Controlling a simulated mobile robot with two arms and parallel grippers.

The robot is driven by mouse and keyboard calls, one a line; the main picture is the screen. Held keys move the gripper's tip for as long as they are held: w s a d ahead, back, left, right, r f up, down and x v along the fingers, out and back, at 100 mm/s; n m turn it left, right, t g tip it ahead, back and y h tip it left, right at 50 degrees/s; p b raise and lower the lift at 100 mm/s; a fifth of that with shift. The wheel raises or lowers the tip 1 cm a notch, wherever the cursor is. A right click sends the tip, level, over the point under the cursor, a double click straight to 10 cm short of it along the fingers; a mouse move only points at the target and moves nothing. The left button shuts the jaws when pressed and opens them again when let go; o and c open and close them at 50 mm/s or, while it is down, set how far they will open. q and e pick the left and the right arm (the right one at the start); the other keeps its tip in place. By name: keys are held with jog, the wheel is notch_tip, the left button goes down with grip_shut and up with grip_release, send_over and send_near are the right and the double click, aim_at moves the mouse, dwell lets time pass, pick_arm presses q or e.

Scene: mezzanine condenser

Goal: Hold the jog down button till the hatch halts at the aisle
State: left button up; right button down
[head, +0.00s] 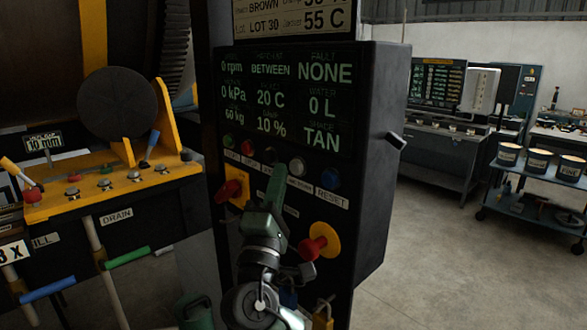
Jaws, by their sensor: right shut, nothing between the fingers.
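The dark control box (372,190) fills the middle of the head view. Its display (290,95) reads BETWEEN, fault NONE and 0 rpm. Below is a row of buttons: green (228,141), dark red (248,153), black (270,156), pale grey (298,166) and blue (330,178) over RESET. My right gripper (277,178) is shut and empty, pointing up at the row between the black and grey buttons. It covers part of the labels, so I cannot read which is jog down, nor tell whether it touches a button. I cannot make out the hatch. My left gripper is not in view.
A red knob on yellow (318,243) and a red switch (230,190) flank my right gripper closely. A padlock (323,316) hangs below. A yellow valve ledge (110,185) stands left. A cart with cans (540,165) stands right; the floor between is clear.

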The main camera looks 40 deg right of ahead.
jog(key=shift+d, duration=0.45)
jog(key=shift+d+b, duration=0.3)
jog(key=shift+d, duration=0.15)
dwell(0.7)
jog(key=shift+a, duration=0.15)
dwell(3.7)
jog(key=shift+a, duration=0.75)
jog(key=shift+s+a+b, duration=0.2)
jog(key=shift+a+b, duration=0.4)
jog(key=shift+a, duration=1.85)
